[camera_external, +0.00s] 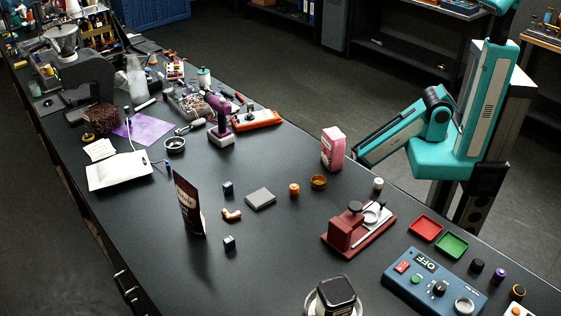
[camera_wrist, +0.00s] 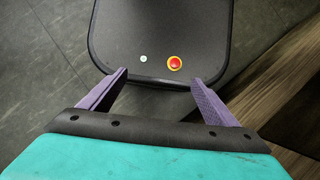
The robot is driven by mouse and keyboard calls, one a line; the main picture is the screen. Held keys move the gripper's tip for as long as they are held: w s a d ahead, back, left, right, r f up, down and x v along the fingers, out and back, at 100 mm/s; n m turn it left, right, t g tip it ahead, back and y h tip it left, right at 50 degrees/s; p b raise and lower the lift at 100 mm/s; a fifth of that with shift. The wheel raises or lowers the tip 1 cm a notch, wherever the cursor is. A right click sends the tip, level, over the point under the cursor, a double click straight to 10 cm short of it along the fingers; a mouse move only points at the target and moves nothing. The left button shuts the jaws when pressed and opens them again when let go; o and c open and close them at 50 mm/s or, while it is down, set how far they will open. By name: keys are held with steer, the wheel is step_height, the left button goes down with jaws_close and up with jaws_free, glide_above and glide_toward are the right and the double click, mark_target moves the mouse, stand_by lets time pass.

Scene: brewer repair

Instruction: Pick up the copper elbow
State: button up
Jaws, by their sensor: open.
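The copper elbow (camera_external: 231,214) is a small bent copper-coloured piece lying on the dark workbench (camera_external: 265,275) in the external view. It lies just right of an upright brown bag and between two small dark cubes. My gripper (camera_wrist: 160,80) shows in the wrist view with its two purple fingers spread wide and nothing between them. That view looks down on a dark panel with a red button, and the elbow is not in it. In the external view my teal arm is folded at the right, beyond the bench's far edge and well away from the elbow; the gripper cannot be made out there.
Near the elbow stand the brown bag (camera_external: 188,203), dark cubes (camera_external: 228,188) and (camera_external: 229,242), and a grey block (camera_external: 260,199). The bench in front of the elbow is mostly clear.

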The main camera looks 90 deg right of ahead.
stand_by(0.3)
steer(key=c, duration=0.9)
steer(key=shift+o, duration=0.2)
steer(key=shift+r, duration=0.1)
